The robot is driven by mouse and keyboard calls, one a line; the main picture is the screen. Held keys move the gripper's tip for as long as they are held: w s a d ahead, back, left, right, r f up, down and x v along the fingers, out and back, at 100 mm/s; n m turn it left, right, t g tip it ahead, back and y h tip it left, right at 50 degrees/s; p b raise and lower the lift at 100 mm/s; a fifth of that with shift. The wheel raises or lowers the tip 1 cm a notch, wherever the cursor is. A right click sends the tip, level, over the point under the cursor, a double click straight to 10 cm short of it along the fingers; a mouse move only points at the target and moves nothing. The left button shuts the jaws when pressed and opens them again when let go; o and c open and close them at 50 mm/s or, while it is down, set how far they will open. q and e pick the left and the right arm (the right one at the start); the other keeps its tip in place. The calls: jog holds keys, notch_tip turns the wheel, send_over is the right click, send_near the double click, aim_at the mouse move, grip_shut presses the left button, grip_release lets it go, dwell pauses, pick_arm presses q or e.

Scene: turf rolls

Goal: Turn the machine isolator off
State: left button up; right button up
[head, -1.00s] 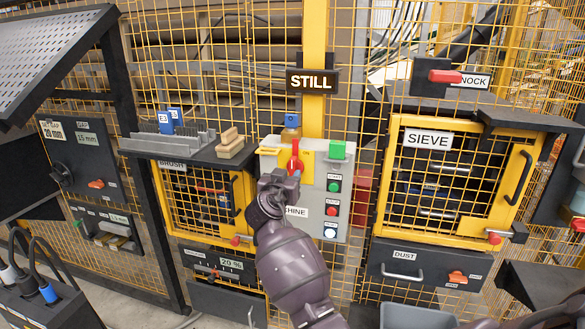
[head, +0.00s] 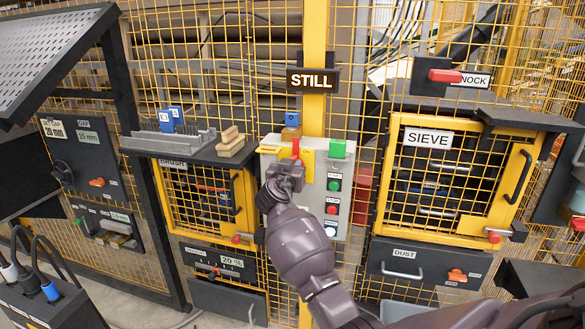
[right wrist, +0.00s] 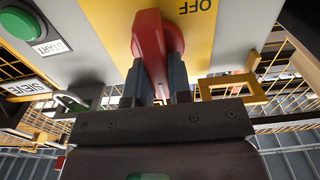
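The machine isolator is a red handle (head: 296,147) on a yellow plate (head: 308,166) at the upper left of the grey machine panel (head: 343,188). ON shows right of the handle in the head view. In the right wrist view, the red handle (right wrist: 151,38) runs from its knob down between the two fingers, and OFF shows upside down beside it. My right gripper (right wrist: 157,82) appears shut on the handle; its fingers lie along both sides. In the head view, my right gripper (head: 290,168) hides the handle's lower part. My left gripper is not in view.
A green START button (head: 334,186), a red button (head: 331,210) and a white one lie close right of my wrist. A blue-tagged padlock (head: 291,125) is above the handle. A shelf (head: 190,152) with wooden blocks is at left. The SIEVE door (head: 410,225) is at right.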

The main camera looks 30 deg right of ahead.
grip_shut()
jog(key=shift+n, duration=0.3)
jog(key=n, duration=0.3)
jog(key=shift+w+a+n, duration=0.15)
jog(key=shift+n, duration=0.15)
jog(key=n, duration=0.2)
jog(key=n+p, duration=0.1)
jog(key=n, duration=0.1)
jog(key=shift+w+a+f+n, duration=0.1)
jog(key=shift+w+f+n, duration=0.05)
jog(key=shift+n, duration=0.15)
jog(key=n+p, duration=0.1)
jog(key=n, duration=0.2)
jog(key=n+p, duration=0.1)
jog(key=n, duration=0.2)
jog(key=f+n+p, duration=0.1)
jog(key=n, duration=0.2)
jog(key=shift+w+a+p, duration=0.1)
jog(key=shift+a+p, duration=0.05)
jog(key=shift+p, duration=0.25)
jog(key=shift+n, duration=0.3)
